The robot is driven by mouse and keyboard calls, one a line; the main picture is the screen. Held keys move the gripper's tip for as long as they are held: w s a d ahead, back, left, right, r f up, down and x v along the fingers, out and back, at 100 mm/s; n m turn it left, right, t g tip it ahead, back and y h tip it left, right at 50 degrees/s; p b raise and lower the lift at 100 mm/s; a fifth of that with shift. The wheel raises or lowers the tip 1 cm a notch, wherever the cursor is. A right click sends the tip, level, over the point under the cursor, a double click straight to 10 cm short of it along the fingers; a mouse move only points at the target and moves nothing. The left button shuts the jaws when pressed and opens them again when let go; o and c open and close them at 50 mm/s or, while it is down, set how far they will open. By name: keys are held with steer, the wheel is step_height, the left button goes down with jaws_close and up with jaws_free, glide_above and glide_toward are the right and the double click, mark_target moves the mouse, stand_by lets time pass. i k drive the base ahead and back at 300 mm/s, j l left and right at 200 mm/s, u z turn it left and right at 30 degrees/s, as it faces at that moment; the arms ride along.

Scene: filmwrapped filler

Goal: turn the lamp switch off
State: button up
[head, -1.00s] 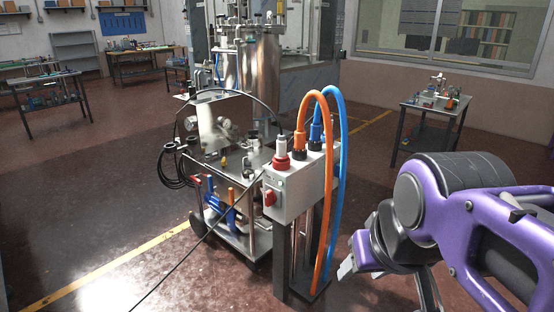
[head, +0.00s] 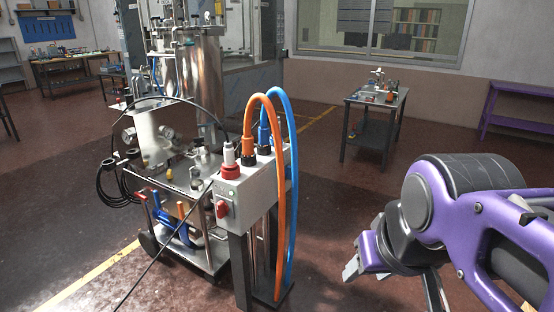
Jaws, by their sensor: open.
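A grey control box (head: 258,182) stands on a post at the middle of the head view. A red rotary switch (head: 223,209) sits on its front face; it may be the lamp switch, but no label can be read and its setting is unclear. A small round fitting (head: 232,193) shows above it. No lamp is clearly identifiable. My gripper (head: 352,268) is at the lower right, apart from the box and to its right. Its fingers are partly hidden by my purple arm, and nothing shows held in it.
Orange (head: 284,200) and blue (head: 293,190) hoses loop from the box top down its right side. A wheeled cart with a steel tank (head: 202,85) stands behind left. A black cable hangs in front. A small table (head: 372,128) stands back right, with clear floor before it.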

mark_target(289, 171)
steer(key=i+l, duration=0.2)
steer(key=i, duration=0.25)
steer(key=i+l+z, duration=0.15)
steer(key=i, duration=0.35)
